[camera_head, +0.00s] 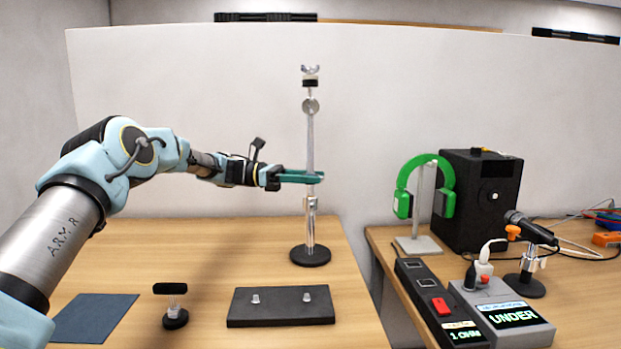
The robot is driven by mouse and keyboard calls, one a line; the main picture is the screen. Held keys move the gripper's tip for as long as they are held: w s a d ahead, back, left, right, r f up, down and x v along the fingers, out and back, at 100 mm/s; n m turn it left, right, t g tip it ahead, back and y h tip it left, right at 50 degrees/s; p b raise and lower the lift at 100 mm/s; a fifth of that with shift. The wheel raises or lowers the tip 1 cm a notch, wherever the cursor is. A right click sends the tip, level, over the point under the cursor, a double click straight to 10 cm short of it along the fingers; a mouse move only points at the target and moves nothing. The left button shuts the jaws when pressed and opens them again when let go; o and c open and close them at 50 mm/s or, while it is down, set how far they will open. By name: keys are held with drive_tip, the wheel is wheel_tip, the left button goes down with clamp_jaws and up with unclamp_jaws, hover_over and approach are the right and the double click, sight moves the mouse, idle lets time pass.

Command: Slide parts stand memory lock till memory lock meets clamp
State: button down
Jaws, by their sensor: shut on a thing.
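The parts stand (310,146) is a thin upright grey pole on a round black base (310,256), at the back of the left table. My gripper (302,177) reaches in from the left. Its green fingers are shut at the pole around mid-height, on what appears to be the memory lock, which the fingers hide. A silver fitting that looks like the clamp (311,202) is on the pole a little below the fingers, with a short gap visible. Higher up are a round silver disc (311,106) and a wing nut (310,69) at the top.
On the left table are a blue-grey mat (95,318), a small black-topped stand (175,319) and a black slab (280,314) with two small metal pieces. The right table holds green headphones (445,187), a black speaker (478,225), a microphone (530,228) and boxes with displays. A pale partition stands behind.

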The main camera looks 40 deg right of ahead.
sight(310, 196)
drive_tip(key=shift+f, duration=1.9)
drive_tip(key=shift+c, duration=1.8)
unclamp_jaws()
drive_tip(key=shift+w, duration=0.1)
drive_tip(key=b+v, duration=0.2)
drive_tip(key=v, duration=0.8)
drive_tip(key=shift+w+a, duration=0.2)
drive_tip(key=shift+w, duration=0.05)
